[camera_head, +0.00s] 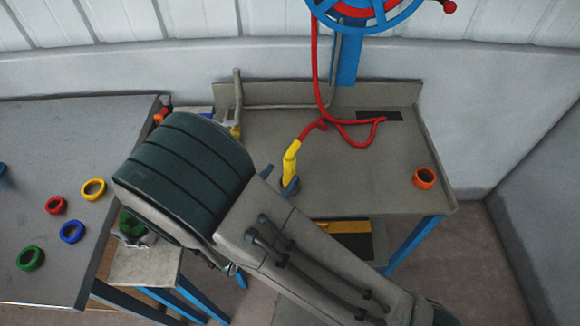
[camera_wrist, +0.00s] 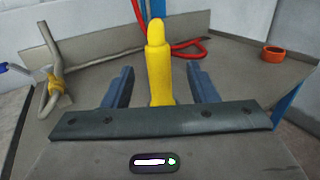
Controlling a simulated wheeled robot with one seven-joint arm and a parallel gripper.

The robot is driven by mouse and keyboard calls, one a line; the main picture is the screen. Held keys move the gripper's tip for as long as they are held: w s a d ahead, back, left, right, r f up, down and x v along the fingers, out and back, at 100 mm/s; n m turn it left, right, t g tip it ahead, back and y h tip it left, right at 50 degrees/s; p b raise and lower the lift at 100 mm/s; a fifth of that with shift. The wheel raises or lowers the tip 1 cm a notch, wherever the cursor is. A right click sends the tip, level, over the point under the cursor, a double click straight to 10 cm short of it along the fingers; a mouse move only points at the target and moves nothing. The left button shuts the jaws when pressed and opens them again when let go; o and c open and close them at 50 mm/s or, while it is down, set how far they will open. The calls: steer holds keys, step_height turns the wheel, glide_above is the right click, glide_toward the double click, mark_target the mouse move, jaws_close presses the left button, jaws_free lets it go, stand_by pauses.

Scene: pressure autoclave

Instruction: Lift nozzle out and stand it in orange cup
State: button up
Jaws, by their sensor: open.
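The yellow nozzle (camera_head: 290,163) stands roughly upright on the grey bench, with a red hose at its upper end. It is also in the middle of the wrist view (camera_wrist: 160,65). My gripper (camera_wrist: 161,84) is open, with one blue finger on each side of the nozzle and a visible gap on both sides. In the head view my gripper (camera_head: 278,180) is at the nozzle's lower part. The nozzle's base and its holder are hidden. The orange cup (camera_head: 424,178) stands empty at the bench's right side; it also shows in the wrist view (camera_wrist: 273,54).
The red hose (camera_head: 315,70) hangs from a blue reel (camera_head: 365,15) and loops on the bench (camera_head: 370,165). A grey bent pipe (camera_head: 238,95) rises at the bench's left. A side table (camera_head: 60,130) with several coloured rings is at left. The bench is clear before the cup.

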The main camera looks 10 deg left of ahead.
mark_target(293, 155)
steer(key=x, duration=0.2)
steer(key=shift+w+d, duration=0.1)
steer(key=shift+w, duration=0.25)
steer(key=x, duration=0.1)
steer(key=p+x, duration=0.1)
steer(key=x, duration=0.3)
steer(key=shift+w+r+p, duration=0.1)
steer(key=shift+r+p, duration=0.15)
steer(key=shift+p, duration=0.15)
jaws_close()
